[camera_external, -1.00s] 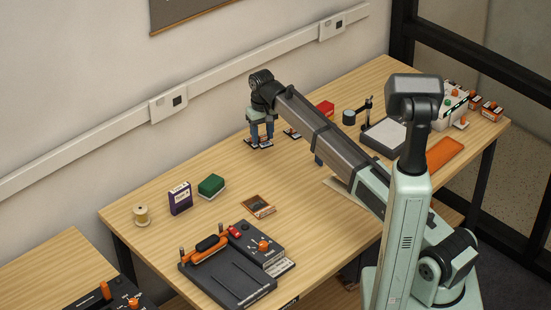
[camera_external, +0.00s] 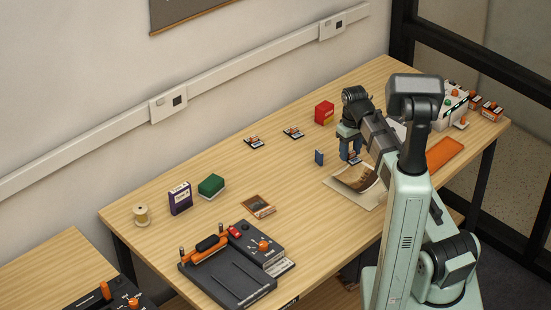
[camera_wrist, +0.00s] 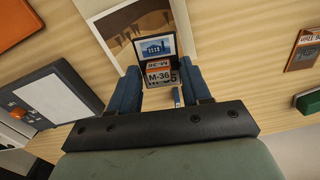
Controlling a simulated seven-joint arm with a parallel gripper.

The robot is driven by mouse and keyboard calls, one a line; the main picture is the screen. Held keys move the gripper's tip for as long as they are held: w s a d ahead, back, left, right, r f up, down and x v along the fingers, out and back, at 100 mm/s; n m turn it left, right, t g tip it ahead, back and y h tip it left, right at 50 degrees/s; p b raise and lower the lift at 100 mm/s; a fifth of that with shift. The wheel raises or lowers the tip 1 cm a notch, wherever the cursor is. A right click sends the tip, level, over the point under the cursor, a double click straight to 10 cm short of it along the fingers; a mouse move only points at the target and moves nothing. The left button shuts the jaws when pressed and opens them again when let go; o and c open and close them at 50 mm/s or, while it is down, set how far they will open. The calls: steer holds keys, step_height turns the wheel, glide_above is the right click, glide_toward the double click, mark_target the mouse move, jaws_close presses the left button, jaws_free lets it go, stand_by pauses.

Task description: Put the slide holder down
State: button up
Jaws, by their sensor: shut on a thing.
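My gripper (camera_external: 350,152) is over the right half of the table, beside a brown photograph on a pale sheet (camera_external: 345,192). It is shut on a small slide holder (camera_external: 354,157), which also shows between the fingers in the wrist view (camera_wrist: 155,46). The holder has a dark frame, a blue picture of a building and a label reading M-36. The fingers partly hide it, and I cannot tell whether it touches the table. Two similar slide holders lie farther back, one on the left (camera_external: 254,142) and one on the right (camera_external: 293,132).
A small blue object (camera_external: 319,157) stands left of my gripper. A red box (camera_external: 324,113) is farther back. A dark splicer-like device (camera_external: 225,275), a brown framed item (camera_external: 258,206) and a green box (camera_external: 211,186) are left. The middle of the table is clear.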

mark_target(346, 182)
steer(key=shift+n, duration=0.7)
steer(key=shift+f, duration=5)
steer(key=shift+f, duration=0.1)
steer(key=o, duration=1)
steer(key=shift+r, duration=6.15)
